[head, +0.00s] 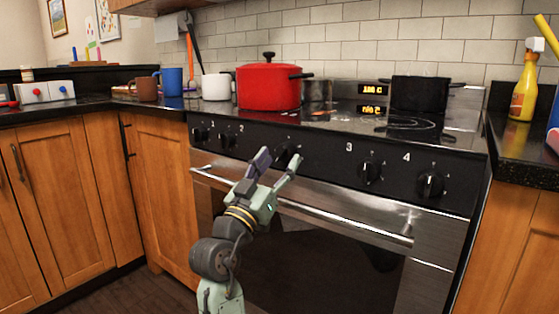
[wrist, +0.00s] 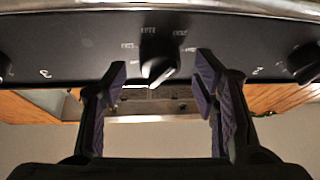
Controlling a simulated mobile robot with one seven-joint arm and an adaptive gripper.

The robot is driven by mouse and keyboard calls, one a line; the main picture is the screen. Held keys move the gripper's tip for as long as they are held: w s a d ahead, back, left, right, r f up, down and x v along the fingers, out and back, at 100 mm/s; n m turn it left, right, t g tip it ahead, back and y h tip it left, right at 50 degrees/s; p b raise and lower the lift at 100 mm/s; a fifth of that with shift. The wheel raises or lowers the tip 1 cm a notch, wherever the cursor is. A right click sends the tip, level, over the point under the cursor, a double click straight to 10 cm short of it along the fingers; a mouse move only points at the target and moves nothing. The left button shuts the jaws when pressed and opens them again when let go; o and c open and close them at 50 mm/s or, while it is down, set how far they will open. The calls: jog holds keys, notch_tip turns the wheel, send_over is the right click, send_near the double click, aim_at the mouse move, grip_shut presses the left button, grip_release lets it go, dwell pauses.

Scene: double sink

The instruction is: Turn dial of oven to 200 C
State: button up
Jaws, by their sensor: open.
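The oven (head: 330,262) is black and steel, with a front control panel carrying several black dials. The middle dial (head: 284,151) sits between the stove numbers 2 and 3 and is partly covered by my gripper (head: 279,160). In the wrist view, this dial (wrist: 159,58) is at the centre top, with small markings around it that are too blurred to read. My gripper (wrist: 162,78) is open, with one finger on each side of the dial. A gap shows on both sides, and neither finger visibly touches it.
Other dials (head: 370,171) (head: 430,184) flank the middle one. The steel oven handle (head: 340,220) runs below the panel. A red pot (head: 268,88) and a black pot (head: 418,95) stand on the cooktop above. The space before the oven door is otherwise clear.

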jog(key=v, duration=0.6)
jog(key=shift+s, duration=0.15)
jog(key=shift+a+f, duration=0.1)
